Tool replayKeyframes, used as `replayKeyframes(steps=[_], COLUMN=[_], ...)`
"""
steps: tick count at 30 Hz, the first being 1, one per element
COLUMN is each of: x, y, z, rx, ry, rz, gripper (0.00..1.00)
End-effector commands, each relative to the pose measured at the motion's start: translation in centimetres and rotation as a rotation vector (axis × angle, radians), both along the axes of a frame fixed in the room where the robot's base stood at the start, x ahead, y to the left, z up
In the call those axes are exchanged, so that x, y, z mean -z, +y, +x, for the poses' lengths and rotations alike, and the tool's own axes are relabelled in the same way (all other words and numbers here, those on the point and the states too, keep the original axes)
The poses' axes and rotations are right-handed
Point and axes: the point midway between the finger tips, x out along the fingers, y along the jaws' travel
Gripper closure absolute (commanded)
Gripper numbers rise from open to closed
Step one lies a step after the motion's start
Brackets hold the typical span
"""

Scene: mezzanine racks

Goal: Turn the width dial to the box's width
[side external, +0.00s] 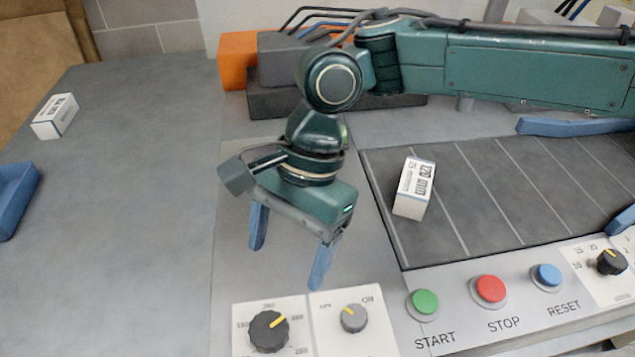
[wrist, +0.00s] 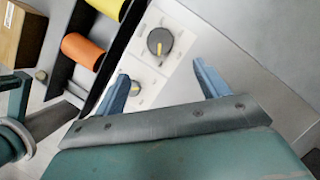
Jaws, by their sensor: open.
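A black dial (side external: 268,332) with a yellow pointer sits on a white plate at the front. Its pointer aims up and right, between the top and right-hand numbers, which are too small to read surely. It also shows in the wrist view (wrist: 160,42). A white box (side external: 414,188) with a printed label ending in "mm" lies on the dark lined bed; its number is hard to read. My gripper (side external: 287,268) is open and empty, above and behind the black dial, not touching it. In the wrist view, the dial shows beyond the space between the fingertips (wrist: 160,70).
A smaller grey knob (side external: 354,318) is just right of the dial. Green (side external: 424,304), red (side external: 489,290) and blue (side external: 546,277) buttons follow, then another black dial (side external: 611,262). A second white box (side external: 55,116) and a blue tray (side external: 14,196) are at left.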

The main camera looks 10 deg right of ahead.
Motion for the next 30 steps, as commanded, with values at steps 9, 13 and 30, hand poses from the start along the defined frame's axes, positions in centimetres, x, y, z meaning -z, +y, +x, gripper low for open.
replayKeyframes(steps=[9,13,30], x=[1.4,2.8,10.5], y=[0.4,0.7,3.0], z=[-0.5,-0.9,-3.1], rx=[-0.001,0.0,-0.002], ry=[0.002,0.002,-0.001], rz=[-0.001,-0.002,-0.002], gripper=[0.27,0.27,0.27])
